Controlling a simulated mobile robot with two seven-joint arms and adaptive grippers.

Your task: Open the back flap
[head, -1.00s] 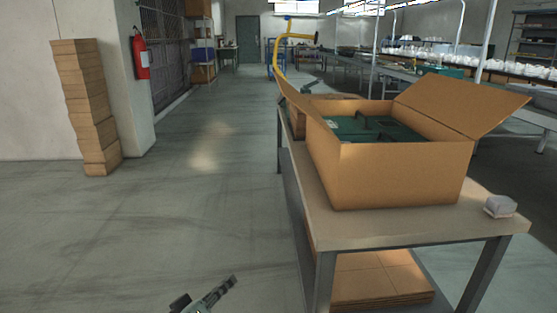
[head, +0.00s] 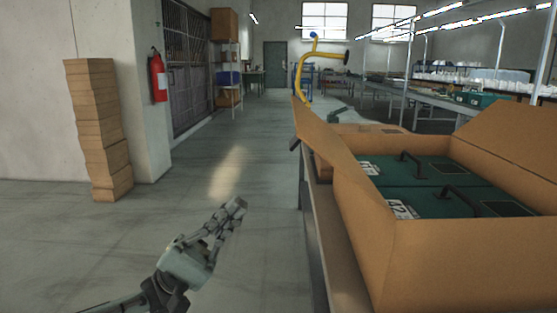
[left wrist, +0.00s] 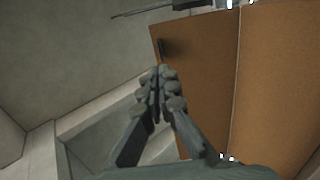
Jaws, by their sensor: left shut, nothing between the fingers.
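A large open cardboard box (head: 480,262) stands on the table at the right of the head view. Its left flap (head: 323,130) is raised and leans outward; its right flap (head: 514,112) is also up and tilted outward. Brown cardboard shows past the far rim, but I cannot tell whether it is the back flap or another box. My left gripper (head: 238,203) is shut and empty, left of the box above the floor. In the left wrist view its closed fingertips (left wrist: 162,80) are seen against brown cardboard (left wrist: 200,70); contact cannot be told. My right gripper is not in view.
Green cases (head: 450,200) with black handles lie inside the box. The table edge (head: 335,255) runs along the box's left side. A yellow curved pipe (head: 300,65) rises behind. Stacked cartons (head: 98,130) stand at the left; the floor between is clear.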

